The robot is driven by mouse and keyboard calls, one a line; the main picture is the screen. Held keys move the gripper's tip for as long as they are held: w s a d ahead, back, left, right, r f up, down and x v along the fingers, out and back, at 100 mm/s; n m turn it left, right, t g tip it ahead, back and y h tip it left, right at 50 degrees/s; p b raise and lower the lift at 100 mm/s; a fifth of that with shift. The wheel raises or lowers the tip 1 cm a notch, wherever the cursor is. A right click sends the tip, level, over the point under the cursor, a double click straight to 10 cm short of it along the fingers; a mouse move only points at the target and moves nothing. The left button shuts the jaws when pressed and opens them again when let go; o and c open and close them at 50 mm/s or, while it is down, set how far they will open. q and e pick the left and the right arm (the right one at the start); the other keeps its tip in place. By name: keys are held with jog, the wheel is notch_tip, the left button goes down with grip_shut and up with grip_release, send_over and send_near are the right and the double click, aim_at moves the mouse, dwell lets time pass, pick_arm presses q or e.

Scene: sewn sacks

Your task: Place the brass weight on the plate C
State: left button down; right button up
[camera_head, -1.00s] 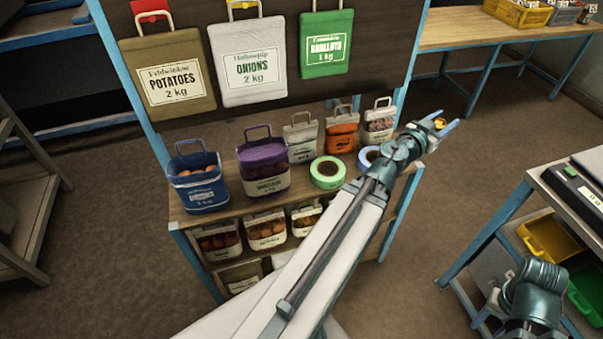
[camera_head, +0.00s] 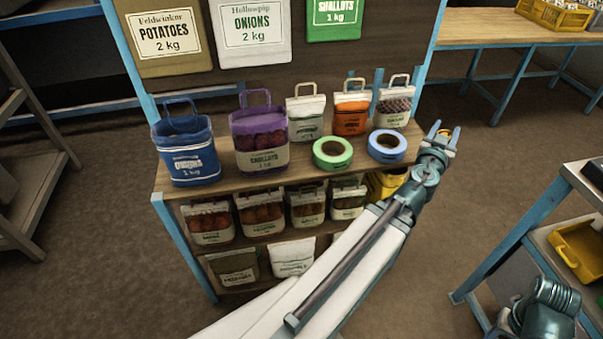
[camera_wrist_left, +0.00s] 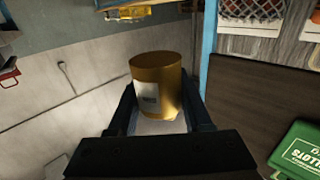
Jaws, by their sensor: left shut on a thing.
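My left gripper (camera_head: 446,134) is at the end of the arm reaching past the right end of the shelf. It is shut on the brass weight (camera_wrist_left: 157,80), a golden cylinder with a pale label, held between the two dark fingers in the left wrist view. In the head view only a small golden bit of it shows between the fingers. The weight is held in the air, clear of the shelf. I cannot make out plate C in either view. Part of my right arm shows at the lower right, but its gripper is out of sight.
A wooden shelf (camera_head: 225,181) holds a blue bag (camera_head: 187,150), a purple bag (camera_head: 259,139), smaller bags, a green tape roll (camera_head: 332,153) and a blue one (camera_head: 387,146). A bench with a yellow bin (camera_head: 580,250) stands right. Open floor lies between them.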

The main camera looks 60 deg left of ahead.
pick_arm(q)
notch_tip(320, 180, down, 12)
jog(key=s+a+n+g+y+b, duration=0.1)
jog(key=s+n+g+y+b, duration=0.1)
jog(key=b, duration=0.8)
jog(key=n+y, duration=0.1)
jog(key=y, duration=0.1)
jog(key=shift+s+a+f+g+y, duration=0.15)
jog(key=shift+s+a+g+y, duration=0.15)
jog(key=shift+g, duration=0.1)
